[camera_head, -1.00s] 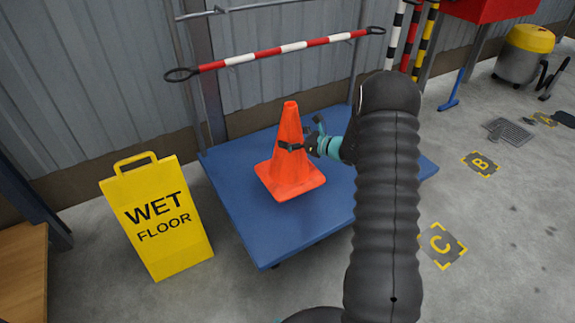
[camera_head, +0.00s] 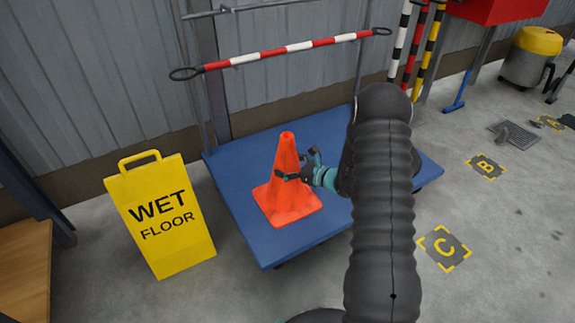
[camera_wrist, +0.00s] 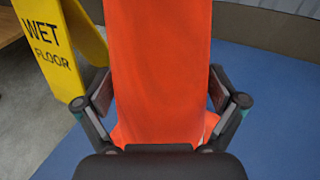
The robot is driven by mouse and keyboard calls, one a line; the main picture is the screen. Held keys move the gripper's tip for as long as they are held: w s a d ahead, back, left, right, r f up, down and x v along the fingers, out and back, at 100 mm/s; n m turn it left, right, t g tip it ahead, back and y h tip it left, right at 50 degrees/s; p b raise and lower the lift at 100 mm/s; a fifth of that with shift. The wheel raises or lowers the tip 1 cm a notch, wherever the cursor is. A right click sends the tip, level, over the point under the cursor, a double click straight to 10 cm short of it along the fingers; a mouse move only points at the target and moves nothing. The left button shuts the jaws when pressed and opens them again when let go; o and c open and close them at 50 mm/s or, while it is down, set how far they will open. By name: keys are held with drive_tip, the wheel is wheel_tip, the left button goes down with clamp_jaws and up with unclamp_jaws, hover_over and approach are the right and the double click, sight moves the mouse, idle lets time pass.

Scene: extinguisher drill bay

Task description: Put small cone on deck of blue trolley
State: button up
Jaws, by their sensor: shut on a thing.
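The small orange cone (camera_head: 287,180) is upright over the blue deck of the trolley (camera_head: 262,236), near the deck's left-middle part. Its base looks to be at or just above the deck; I cannot tell whether it touches. My gripper (camera_head: 292,176) reaches in from the right and is shut on the cone's upper body. In the wrist view the cone (camera_wrist: 160,70) fills the middle, with a finger on each side of it. Part of the trolley behind my arm is hidden.
A yellow wet floor sign (camera_head: 162,215) stands just left of the trolley. A red and white bar (camera_head: 290,52) runs across the back. Striped poles (camera_head: 420,50) stand at the back right. A wooden surface (camera_head: 25,270) is at the far left. Floor markings B and C lie right.

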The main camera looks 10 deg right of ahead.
drive_tip(key=o, duration=1.4)
drive_tip(key=shift+o, duration=0.2)
drive_tip(key=v, duration=1.2)
drive_tip(key=s+a+r+n+g+h, duration=0.1)
drive_tip(key=s+a+r+n+g, duration=0.9)
drive_tip(key=s+a+r+n, duration=0.55)
drive_tip(key=s+d+r+n+t+h, duration=0.2)
drive_tip(key=s+r+n+h, duration=0.3)
drive_tip(key=s, duration=0.3)
drive_tip(key=s+d+r+n+t+h, duration=0.2)
drive_tip(key=s+d+r+n+h, duration=0.3)
drive_tip(key=s, duration=0.3)
drive_tip(key=shift+s+d+r+n, duration=0.2)
drive_tip(key=shift+s+n, duration=0.15)
drive_tip(key=shift+n, duration=0.5)
